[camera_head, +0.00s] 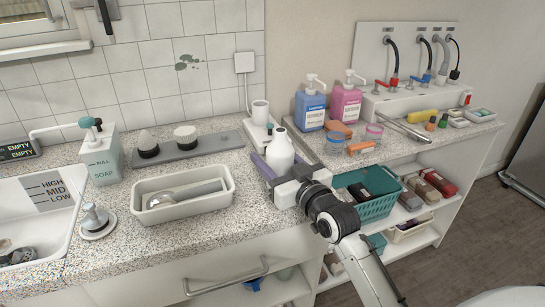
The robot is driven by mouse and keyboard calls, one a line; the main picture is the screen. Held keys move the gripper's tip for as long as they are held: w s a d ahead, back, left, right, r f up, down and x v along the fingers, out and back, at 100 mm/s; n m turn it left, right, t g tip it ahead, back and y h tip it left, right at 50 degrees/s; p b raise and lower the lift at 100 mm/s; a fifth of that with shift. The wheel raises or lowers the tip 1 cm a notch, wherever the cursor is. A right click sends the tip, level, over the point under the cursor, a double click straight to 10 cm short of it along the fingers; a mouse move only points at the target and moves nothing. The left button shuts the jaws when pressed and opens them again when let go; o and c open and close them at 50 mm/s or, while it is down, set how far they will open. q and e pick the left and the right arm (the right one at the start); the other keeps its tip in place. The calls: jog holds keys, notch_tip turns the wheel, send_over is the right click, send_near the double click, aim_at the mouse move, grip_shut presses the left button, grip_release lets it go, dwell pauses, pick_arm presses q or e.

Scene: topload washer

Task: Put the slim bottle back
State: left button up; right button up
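A white bottle (280,153) with a narrow neck stands upright near the right end of the counter. I take it to be the slim bottle. My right gripper (282,158), whose arm comes in from the lower right, has one finger on each side of the bottle. The gripper hides the bottle's base. I cannot tell whether the fingers press on it or whether it rests on the counter. My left gripper is not in view.
Behind the bottle is a white holder (260,113). A grey tray (213,145) with two white-topped items and a cream bin (138,208) with a scoop are left. Blue (310,108) and pink (345,105) pump bottles stand right. A teal basket (378,208) sits below.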

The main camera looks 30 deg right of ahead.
aim_at(287, 171)
jog(key=o, duration=0.3)
jog(key=shift+o, duration=0.2)
jog(key=shift+r, duration=0.15)
jog(key=s, duration=0.7)
jog(key=s+a, duration=0.1)
jog(key=s, duration=0.3)
jog(key=shift+b, duration=0.3)
jog(key=shift+s, duration=0.5)
dwell(0.4)
